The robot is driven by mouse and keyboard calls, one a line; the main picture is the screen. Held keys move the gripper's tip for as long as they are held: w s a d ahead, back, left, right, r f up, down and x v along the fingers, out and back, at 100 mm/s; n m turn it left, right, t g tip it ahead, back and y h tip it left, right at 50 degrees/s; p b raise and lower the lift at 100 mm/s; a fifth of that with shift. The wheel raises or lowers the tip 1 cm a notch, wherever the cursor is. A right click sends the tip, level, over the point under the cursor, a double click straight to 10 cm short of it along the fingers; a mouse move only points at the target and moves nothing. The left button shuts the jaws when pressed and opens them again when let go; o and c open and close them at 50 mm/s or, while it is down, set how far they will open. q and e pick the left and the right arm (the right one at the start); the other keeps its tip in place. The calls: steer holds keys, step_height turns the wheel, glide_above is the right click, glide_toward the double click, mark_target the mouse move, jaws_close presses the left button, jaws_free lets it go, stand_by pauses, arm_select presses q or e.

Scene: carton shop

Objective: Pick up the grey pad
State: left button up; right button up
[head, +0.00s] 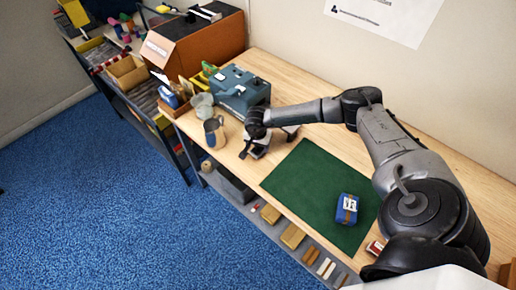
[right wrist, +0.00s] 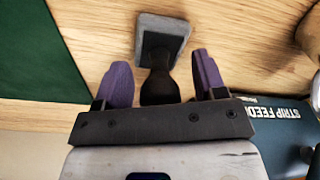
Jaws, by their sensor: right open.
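A grey pad (right wrist: 174,27) with a squarish grey rim and a dark middle shows at the top of the right wrist view, over the wooden bench. A dark rounded handle-like part (right wrist: 160,85) runs from it down between the fingers. My right gripper (right wrist: 161,66) is open, with one purple finger on each side of this dark part and a gap on both sides. In the head view my right gripper (head: 250,152) is low over the bench, left of the green mat. There the arm and gripper largely hide the pad. My left gripper is out of view.
A green mat (head: 300,185) holds a blue box (head: 347,209). A teal machine (head: 240,90), lettered "STRIP FEED…" in the wrist view (right wrist: 285,120), stands behind the gripper. A metal mug (head: 214,134) stands to the left, near the bench edge. Bare wood (head: 290,95) lies behind the arm.

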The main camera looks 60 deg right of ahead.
steer(key=c, duration=1)
steer(key=shift+r, duration=0.15)
steer(key=shift+r, duration=0.25)
steer(key=r+b, duration=0.1)
steer(key=r, duration=0.1)
steer(key=s+r, duration=0.1)
steer(key=shift+d+r+b, duration=0.15)
steer(key=shift+r+b, duration=0.2)
steer(key=shift+b, duration=0.05)
steer(key=shift+s+d+r+b, duration=0.1)
steer(key=shift+s+r+b, duration=0.35)
steer(key=shift+s+r, duration=1)
steer(key=shift+s+d+r+b, duration=0.1)
steer(key=shift+s+r+b, duration=0.5)
steer(key=shift+s, duration=1.5)
steer(key=shift+s+r+b, duration=0.3)
steer(key=shift+s+r, duration=0.9)
steer(key=shift+s, duration=0.6)
